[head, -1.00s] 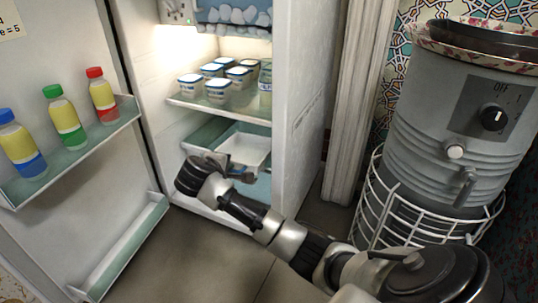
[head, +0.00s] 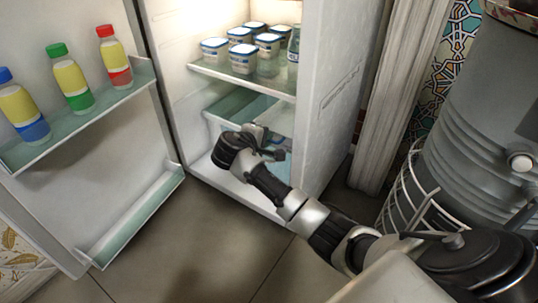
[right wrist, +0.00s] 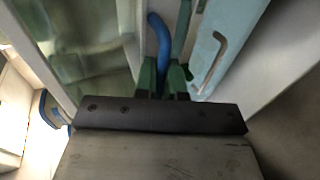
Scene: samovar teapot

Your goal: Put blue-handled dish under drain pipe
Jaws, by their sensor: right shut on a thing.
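My right gripper (head: 276,148) is inside the lower part of the open fridge. In the right wrist view its dark green fingers (right wrist: 163,78) are shut on a curved blue handle (right wrist: 160,42). I take this as the handle of the blue-handled dish; the dish's body is not clearly told apart in either view now. A bent metal pipe (right wrist: 214,62), perhaps the drain pipe, lies just right of the fingers against a pale blue surface. My left gripper is out of view.
Small blue-lidded cups (head: 242,57) stand on the glass shelf (head: 220,73) above my gripper. The open fridge door holds bottles (head: 75,78) on the left. The fridge side wall (head: 330,90) is close on the right. A large grey samovar (head: 480,130) stands further right.

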